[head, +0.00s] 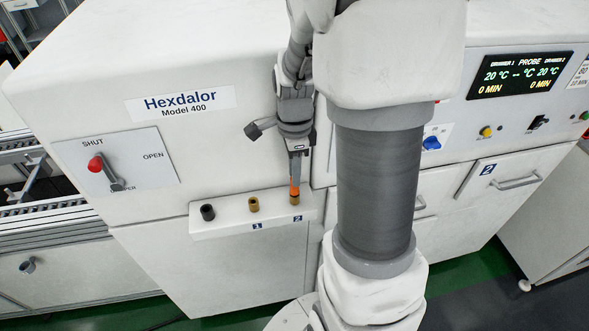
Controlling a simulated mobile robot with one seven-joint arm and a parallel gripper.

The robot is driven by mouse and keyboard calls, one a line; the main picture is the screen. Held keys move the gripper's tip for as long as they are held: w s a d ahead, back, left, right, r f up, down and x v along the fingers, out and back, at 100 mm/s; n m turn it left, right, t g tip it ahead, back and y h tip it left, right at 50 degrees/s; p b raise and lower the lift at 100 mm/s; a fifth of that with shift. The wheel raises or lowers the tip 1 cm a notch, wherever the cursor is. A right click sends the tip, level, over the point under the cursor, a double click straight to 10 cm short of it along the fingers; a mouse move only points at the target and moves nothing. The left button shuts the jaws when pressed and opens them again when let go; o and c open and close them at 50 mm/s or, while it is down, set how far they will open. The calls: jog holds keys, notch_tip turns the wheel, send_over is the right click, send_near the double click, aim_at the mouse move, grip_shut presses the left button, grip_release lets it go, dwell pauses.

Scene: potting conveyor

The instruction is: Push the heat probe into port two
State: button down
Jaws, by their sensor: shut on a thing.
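My gripper (296,172) points down in front of the white machine and is shut on the heat probe (294,187), of which a small orange part shows below the fingers. The probe's lower end meets the top of port two (294,201), a brass-coloured socket above the label 2. I cannot tell how deep it sits. Port one (254,205), also brass-coloured, stands open to the left above the label 1. A black socket (208,212) is further left on the same white ledge (225,227).
A red-knobbed lever (96,164) sits on a SHUT/OPEN plate at left. The display (520,74) shows 20 °C, dashes for PROBE, and 20 °C. A conveyor (45,190) runs at far left. Drawer 2 (497,187) is at right. My arm hides the middle of the machine front.

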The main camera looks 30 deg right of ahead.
jog(key=shift+f, duration=0.25)
jog(key=c, duration=0.7)
grip_release()
jog(key=shift+o, duration=0.2)
notch_tip(320, 180, up, 18)
jog(key=shift+f, duration=0.25)
